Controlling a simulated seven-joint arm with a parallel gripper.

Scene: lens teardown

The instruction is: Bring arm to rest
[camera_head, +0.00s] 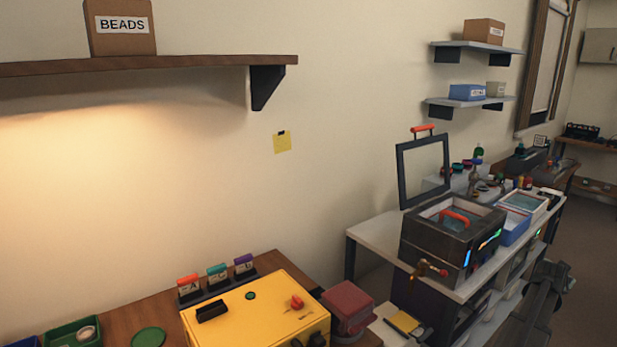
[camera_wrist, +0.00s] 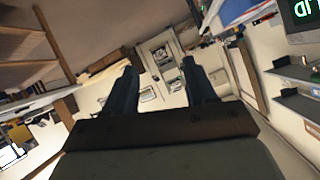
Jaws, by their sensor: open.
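My gripper (camera_wrist: 160,88) shows in the wrist view with its two dark fingers spread apart and nothing between them. Past the fingers, the wrist view looks out at a tilted room with a pale door (camera_wrist: 160,55) in the distance. The fingers touch nothing that I can see. In the head view I cannot make out the fingers. A dark grey jointed shape stands at the lower right there, and I cannot tell which part it is.
A yellow box (camera_head: 255,312) with a red knob sits on the wooden bench. A dark metal tank (camera_head: 450,242) with an open framed lid (camera_head: 423,170) stands on the white bench. A wooden shelf (camera_head: 200,66) hangs at upper left. Floor (camera_head: 590,275) shows clear at right.

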